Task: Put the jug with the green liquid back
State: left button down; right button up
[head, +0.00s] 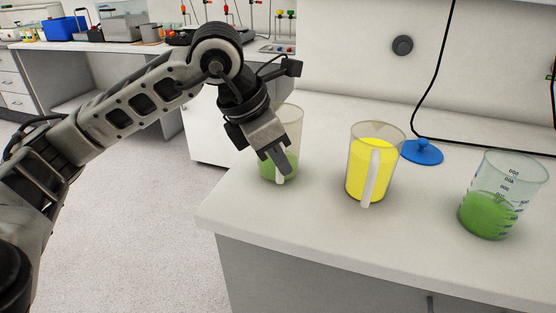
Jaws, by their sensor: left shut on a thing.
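The jug with green liquid (292,124) stands upright near the counter's left end, a clear jug with a little green liquid at its bottom. My left gripper (281,163) is in front of it and shut on its handle (280,179). The gripper hides part of the jug's front and left side. I cannot tell whether the jug's base touches the counter. My right gripper is not in view.
A jug with yellow liquid (369,170) stands just right of the green one. A beaker with green liquid (488,215) stands at the right. A blue lid-like object (422,152) lies behind, near a black cable (417,105). The white counter (300,235) is clear in front.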

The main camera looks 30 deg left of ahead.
pick_arm(q)
jog(key=shift+f, duration=0.5)
jog(key=shift+f, duration=0.1)
jog(key=c, duration=1.4)
grip_release()
jog(key=shift+c, duration=0.2)
